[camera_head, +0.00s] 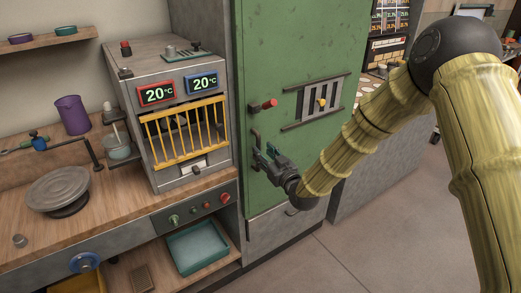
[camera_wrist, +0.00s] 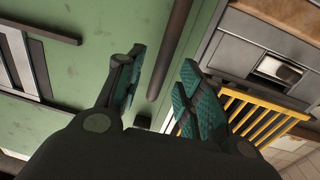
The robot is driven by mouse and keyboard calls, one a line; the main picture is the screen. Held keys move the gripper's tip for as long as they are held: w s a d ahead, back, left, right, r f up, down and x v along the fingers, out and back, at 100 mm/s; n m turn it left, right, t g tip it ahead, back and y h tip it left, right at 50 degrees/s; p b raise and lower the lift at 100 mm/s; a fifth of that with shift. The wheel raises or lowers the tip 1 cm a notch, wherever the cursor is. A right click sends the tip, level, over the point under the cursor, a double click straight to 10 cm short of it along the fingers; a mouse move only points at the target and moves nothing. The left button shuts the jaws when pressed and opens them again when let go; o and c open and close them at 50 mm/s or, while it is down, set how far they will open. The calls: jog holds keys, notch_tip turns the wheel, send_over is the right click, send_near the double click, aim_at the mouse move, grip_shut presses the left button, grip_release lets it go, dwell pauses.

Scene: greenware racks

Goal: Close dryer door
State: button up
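The dryer door (camera_head: 290,55) is a tall green panel in the middle of the head view; it also fills the left of the wrist view (camera_wrist: 90,70). It looks nearly flush with its cabinet; I cannot tell whether a small gap remains. A dark vertical bar handle (camera_head: 256,141) is near its left edge. My gripper (camera_head: 263,157) is at the handle's lower part. In the wrist view my gripper (camera_wrist: 163,68) is open, with the handle bar (camera_wrist: 172,45) between its fingers and visible space on both sides. The handle's lower end is partly hidden by my gripper in the head view.
A red-knobbed latch (camera_head: 264,105) and a barred vent (camera_head: 318,100) are on the door. A small kiln (camera_head: 165,70) with a yellow grille (camera_head: 185,130) stands close on the left, on a wooden bench (camera_head: 100,215). Open floor (camera_head: 385,245) lies at the right.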

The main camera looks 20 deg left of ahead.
jog(key=v, duration=0.8)
jog(key=shift+s, duration=0.1)
jog(key=s+d+f+m+g+h, duration=0.25)
jog(key=s+d+f, duration=0.3)
jog(key=f, duration=0.35)
jog(key=s+d+f+m+g+h, duration=0.1)
jog(key=s+d+f+h, duration=0.2)
jog(key=s+d+f, duration=0.35)
jog(key=s+d+f+m+g+h, duration=0.2)
jog(key=s+d+f, duration=0.3)
jog(key=f, duration=0.6)
jog(key=s+d+f+m+g+h, duration=0.1)
jog(key=s+d+f+g, duration=0.1)
jog(key=s+d, duration=0.4)
jog(key=s+d+f+m+g+h, duration=0.1)
jog(key=s+d, duration=0.5)
jog(key=s, duration=0.6)
jog(key=s+d+f+m+g+h, duration=0.1)
jog(key=s+d+f+g+h, duration=0.2)
jog(key=s, duration=0.6)
jog(key=d+f+g, duration=0.1)
jog(key=d+f, duration=0.1)
jog(key=d, duration=0.1)
jog(key=shift+s+d+f+m, duration=0.25)
jog(key=shift+s+f+m, duration=0.1)
